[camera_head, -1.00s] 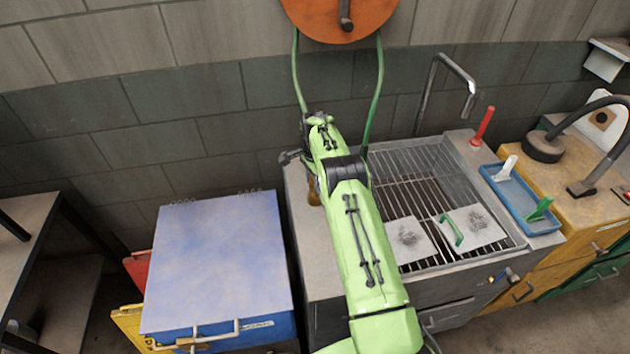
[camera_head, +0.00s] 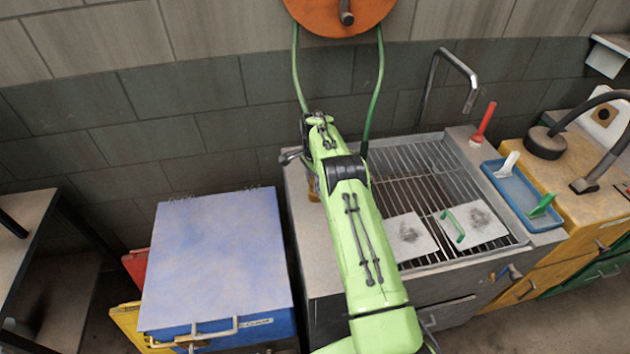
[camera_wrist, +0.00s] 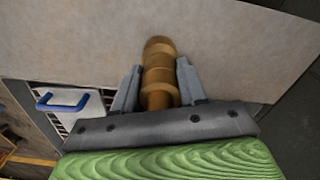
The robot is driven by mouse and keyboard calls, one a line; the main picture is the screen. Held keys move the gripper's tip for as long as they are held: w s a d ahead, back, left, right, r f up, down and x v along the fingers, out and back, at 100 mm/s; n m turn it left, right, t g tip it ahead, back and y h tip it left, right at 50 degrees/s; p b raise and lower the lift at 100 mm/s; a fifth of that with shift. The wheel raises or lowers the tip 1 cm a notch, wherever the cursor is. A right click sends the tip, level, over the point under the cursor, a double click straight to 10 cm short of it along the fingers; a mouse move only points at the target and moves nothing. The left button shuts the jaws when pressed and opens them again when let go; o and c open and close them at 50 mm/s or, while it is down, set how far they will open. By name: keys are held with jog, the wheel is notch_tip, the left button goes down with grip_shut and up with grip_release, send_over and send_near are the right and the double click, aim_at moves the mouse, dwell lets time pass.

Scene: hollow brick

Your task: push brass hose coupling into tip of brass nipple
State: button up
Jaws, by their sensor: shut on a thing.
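In the wrist view a stepped brass piece (camera_wrist: 158,75) stands between the two grey fingers of my gripper (camera_wrist: 160,88), which is shut on it. It looks like the brass hose coupling. Its ringed far end reaches past the fingertips over a grey worktop. I cannot tell where the coupling ends and whether the brass nipple is part of what shows. A small brown-gold piece (camera_head: 313,188) shows at the arm's left edge, over the counter. Whether the two brass parts touch cannot be told.
A green hose (camera_head: 375,95) hangs in a loop from the orange reel (camera_head: 335,12) on the wall behind my arm. A grated sink (camera_head: 420,160) with plates lies to the right. A blue-sided cabinet (camera_head: 215,260) stands left. The grey worktop (camera_wrist: 240,50) around the brass is clear.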

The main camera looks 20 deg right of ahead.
jog(key=shift+f, duration=0.3)
jog(key=o, duration=1.2)
notch_tip(320, 180, up, 16)
jog(key=p, duration=0.3)
jog(key=shift+f, duration=0.1)
